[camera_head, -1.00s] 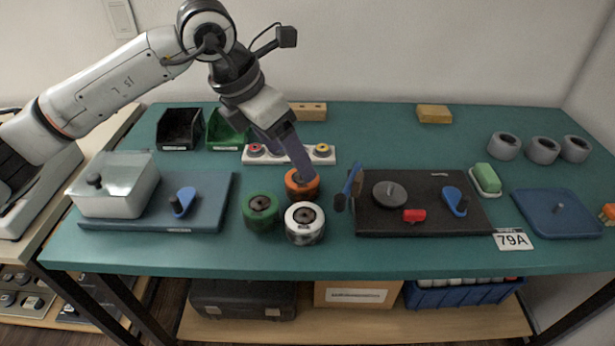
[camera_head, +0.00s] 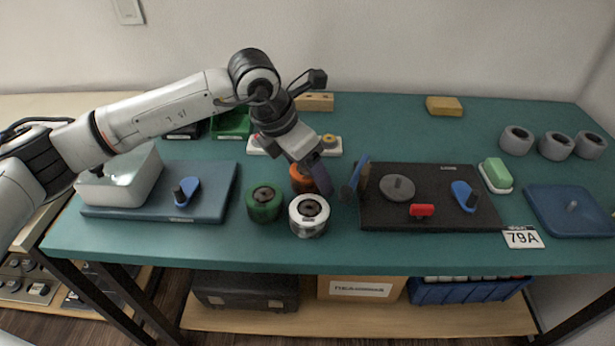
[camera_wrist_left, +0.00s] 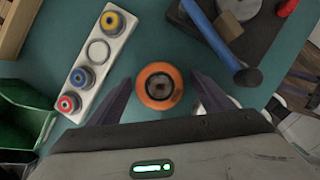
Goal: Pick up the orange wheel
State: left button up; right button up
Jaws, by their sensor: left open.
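The orange wheel (camera_head: 301,180) stands on the green table behind the white wheel (camera_head: 309,214) and the green wheel (camera_head: 265,203). My left gripper (camera_head: 311,182) is low at the orange wheel and partly hides it in the head view. In the left wrist view the orange wheel (camera_wrist_left: 159,86) lies between the tips of my two open fingers, with a gap on each side. The gripper has not closed on it. My right gripper is not in view.
A blue-handled hammer (camera_head: 353,180) is close to the right of the gripper. A black board (camera_head: 430,218) lies farther right and a blue board (camera_head: 212,205) lies left. A white strip (camera_wrist_left: 113,50) with coloured rings is behind the orange wheel.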

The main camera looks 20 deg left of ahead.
pick_arm(q)
jog(key=shift+r, duration=0.1)
jog(key=c, duration=1.2)
jog(key=shift+c, duration=0.2)
jog(key=shift+r, duration=0.15)
